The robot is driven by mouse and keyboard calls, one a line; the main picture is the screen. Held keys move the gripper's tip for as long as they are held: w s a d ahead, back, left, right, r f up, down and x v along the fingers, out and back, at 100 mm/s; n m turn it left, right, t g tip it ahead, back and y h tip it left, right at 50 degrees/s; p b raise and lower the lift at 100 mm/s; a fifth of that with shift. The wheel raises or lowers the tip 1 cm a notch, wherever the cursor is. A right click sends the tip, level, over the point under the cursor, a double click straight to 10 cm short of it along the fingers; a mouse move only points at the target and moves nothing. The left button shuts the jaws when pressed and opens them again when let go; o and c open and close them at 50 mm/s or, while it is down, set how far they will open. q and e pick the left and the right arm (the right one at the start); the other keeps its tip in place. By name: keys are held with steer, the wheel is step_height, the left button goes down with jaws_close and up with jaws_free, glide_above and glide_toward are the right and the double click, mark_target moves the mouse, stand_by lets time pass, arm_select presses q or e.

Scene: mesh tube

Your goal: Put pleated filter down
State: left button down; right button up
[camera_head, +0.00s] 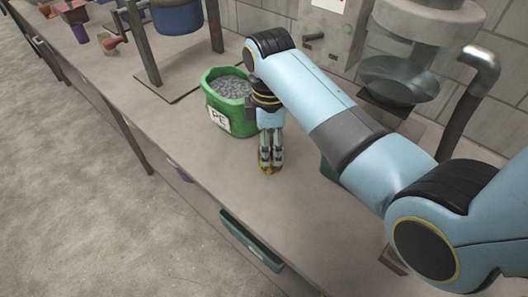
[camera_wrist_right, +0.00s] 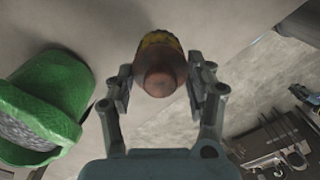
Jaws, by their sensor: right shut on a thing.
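The pleated filter (camera_wrist_right: 160,68) appears in the right wrist view as a short, round piece with a brown end face and a yellow, ribbed side. In the head view only a small yellow part of it (camera_head: 268,172) shows at the fingertips. My right gripper (camera_head: 270,161) points down over the bench, just right of the green bag, and is shut on the filter. In the right wrist view its two fingers (camera_wrist_right: 160,88) stand on either side of the filter. I cannot tell whether the filter touches the bench top. My left gripper is in neither view.
A green bag marked PE (camera_head: 218,122), full of grey pellets, stands close to my right gripper. A metal frame with a blue vessel (camera_head: 178,18) is behind it. The bench top (camera_head: 205,160) is clear in front, up to its front edge. A machine with a funnel stands at right.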

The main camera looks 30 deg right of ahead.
steer(key=w+f, duration=0.1)
steer(key=w, duration=0.1)
steer(key=shift+w+f, duration=0.35)
steer(key=shift+f, duration=1.95)
steer(key=o, duration=1.2)
steer(key=shift+f, duration=0.1)
steer(key=shift+c, duration=0.2)
step_height(320, 180, up, 12)
